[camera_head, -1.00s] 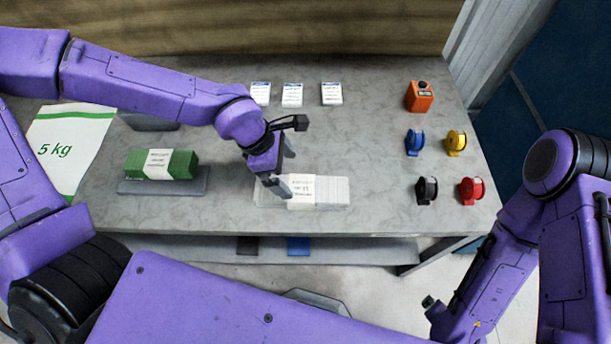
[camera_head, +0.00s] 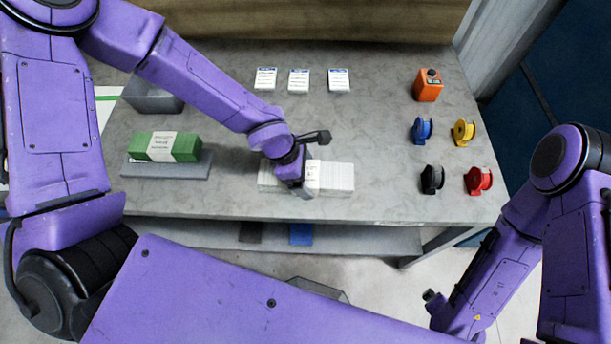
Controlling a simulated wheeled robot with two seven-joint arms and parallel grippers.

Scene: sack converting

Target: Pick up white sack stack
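The white sack stack (camera_head: 335,177) lies flat near the front edge of the grey table, with a pale printed band around its middle. My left gripper (camera_head: 303,186) is over the middle of the stack, pointing down at the band. One grey finger shows in front of the stack's near side; the other is hidden behind the gripper body. Whether the fingers touch or squeeze the stack cannot be told. My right arm (camera_head: 500,250) is at the right, and its gripper is not clearly visible.
A green sack stack (camera_head: 166,146) rests on a grey tray (camera_head: 140,170) at the left. Small white label packs (camera_head: 298,80) lie at the back. An orange device (camera_head: 428,85) and blue, yellow, black and red (camera_head: 478,181) spools stand at the right. The table centre is clear.

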